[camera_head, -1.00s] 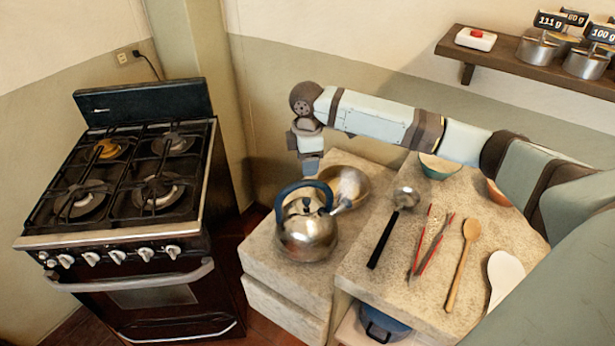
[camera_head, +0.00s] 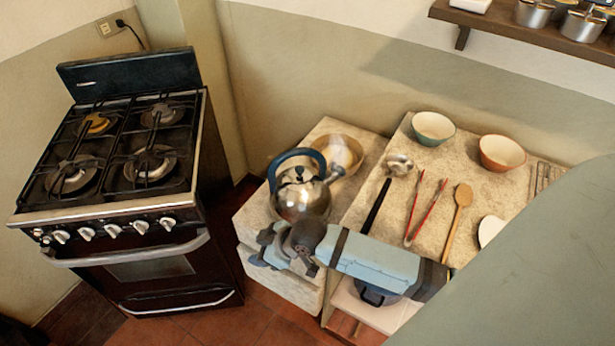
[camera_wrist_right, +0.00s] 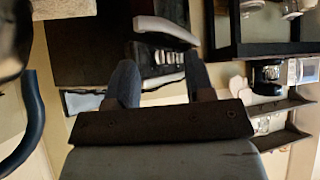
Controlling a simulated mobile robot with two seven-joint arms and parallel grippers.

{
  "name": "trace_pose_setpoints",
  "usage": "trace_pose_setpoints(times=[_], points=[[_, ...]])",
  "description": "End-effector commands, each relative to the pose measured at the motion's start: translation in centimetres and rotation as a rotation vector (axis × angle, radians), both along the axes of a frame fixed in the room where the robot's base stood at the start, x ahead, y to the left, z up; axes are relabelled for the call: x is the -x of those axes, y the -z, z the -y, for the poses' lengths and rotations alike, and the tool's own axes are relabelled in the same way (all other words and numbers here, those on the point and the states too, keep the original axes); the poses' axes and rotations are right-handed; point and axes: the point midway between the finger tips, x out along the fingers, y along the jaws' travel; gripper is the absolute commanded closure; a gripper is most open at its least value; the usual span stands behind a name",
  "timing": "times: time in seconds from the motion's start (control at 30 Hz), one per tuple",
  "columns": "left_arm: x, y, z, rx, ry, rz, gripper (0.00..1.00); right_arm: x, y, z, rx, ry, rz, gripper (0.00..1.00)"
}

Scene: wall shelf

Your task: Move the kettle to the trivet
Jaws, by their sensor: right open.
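The steel kettle (camera_head: 302,202) with a dark blue arched handle stands upright on the left stone counter, its spout toward the right. In the right wrist view part of its blue handle (camera_wrist_right: 27,120) shows at the left edge. My right gripper (camera_head: 258,250) is in front of the kettle, low near the counter's front edge, pointing left. Its two blue fingers (camera_wrist_right: 160,82) are apart with nothing between them. In the head view the arm hides part of the counter front. I cannot make out a trivet for certain. My left gripper is not in view.
A brass bowl (camera_head: 340,152) sits right behind the kettle. The right counter holds a ladle (camera_head: 380,200), red tongs (camera_head: 424,212), a wooden spoon (camera_head: 459,215) and two bowls (camera_head: 433,128). The gas stove (camera_head: 125,190) stands at left, its burners bare.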

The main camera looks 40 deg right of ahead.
Motion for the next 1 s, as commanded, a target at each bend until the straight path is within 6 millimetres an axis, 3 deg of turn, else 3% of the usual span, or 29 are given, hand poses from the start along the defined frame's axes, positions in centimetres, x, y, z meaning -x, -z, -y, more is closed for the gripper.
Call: trace_pose_setpoints(times=[0.03,0.2,0.4,0.53,0.83,1.0], points=[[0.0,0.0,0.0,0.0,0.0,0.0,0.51,2.3,1.4,-0.3,-0.044,0.063,0.007,0.51],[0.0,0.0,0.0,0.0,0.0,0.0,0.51,8.0,3.8,0.7,-0.124,0.26,0.076,0.51],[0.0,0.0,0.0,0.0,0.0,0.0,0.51,13.0,5.1,2.5,-0.142,0.394,0.128,0.51],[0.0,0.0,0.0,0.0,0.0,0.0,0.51,14.1,5.3,2.9,-0.142,0.42,0.141,0.51],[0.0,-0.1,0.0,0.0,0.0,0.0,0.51,14.2,5.2,3.0,-0.141,0.42,0.144,0.51],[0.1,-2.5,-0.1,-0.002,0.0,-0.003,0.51,14.2,2.6,3.0,-0.14,0.422,0.143,0.51]])
